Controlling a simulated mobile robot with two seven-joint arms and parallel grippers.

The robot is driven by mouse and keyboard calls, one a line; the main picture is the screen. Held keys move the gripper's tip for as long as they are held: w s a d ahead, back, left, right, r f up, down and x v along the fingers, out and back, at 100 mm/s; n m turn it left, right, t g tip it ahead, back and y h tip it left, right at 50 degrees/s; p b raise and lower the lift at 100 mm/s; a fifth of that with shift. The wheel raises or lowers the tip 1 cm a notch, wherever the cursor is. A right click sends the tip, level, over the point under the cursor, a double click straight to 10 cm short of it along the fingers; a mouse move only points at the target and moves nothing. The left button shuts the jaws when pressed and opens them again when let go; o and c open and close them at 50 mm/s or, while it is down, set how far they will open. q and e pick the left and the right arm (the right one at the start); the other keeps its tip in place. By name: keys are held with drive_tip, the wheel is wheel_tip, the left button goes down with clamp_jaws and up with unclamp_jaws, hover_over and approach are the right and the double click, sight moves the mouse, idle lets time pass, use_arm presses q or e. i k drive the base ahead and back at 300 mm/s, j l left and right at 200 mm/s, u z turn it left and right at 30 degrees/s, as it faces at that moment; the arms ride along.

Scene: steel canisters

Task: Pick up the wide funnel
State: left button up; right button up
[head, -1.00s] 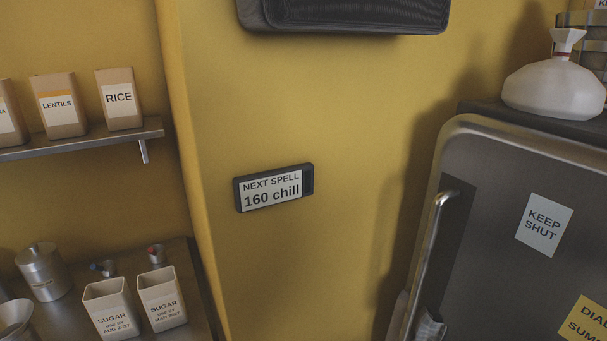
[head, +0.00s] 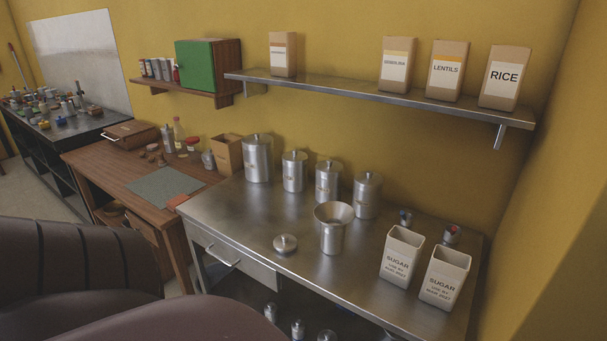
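The wide funnel (head: 334,212) is steel, with a broad flared mouth facing up. It appears to sit upright in the top of a steel canister (head: 332,240) near the middle of the steel table (head: 250,215); its spout is hidden. A round steel lid with a knob (head: 285,243) lies on the table to the left of that canister. Neither of my grippers is in view.
Several lidded canisters (head: 257,158) stand behind the funnel. A shelf (head: 380,96) with packets hangs above. Dark brown rounded shapes (head: 75,255) fill the lower left foreground.

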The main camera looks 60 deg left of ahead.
sight(340, 214)
drive_tip(key=u, duration=1.55)
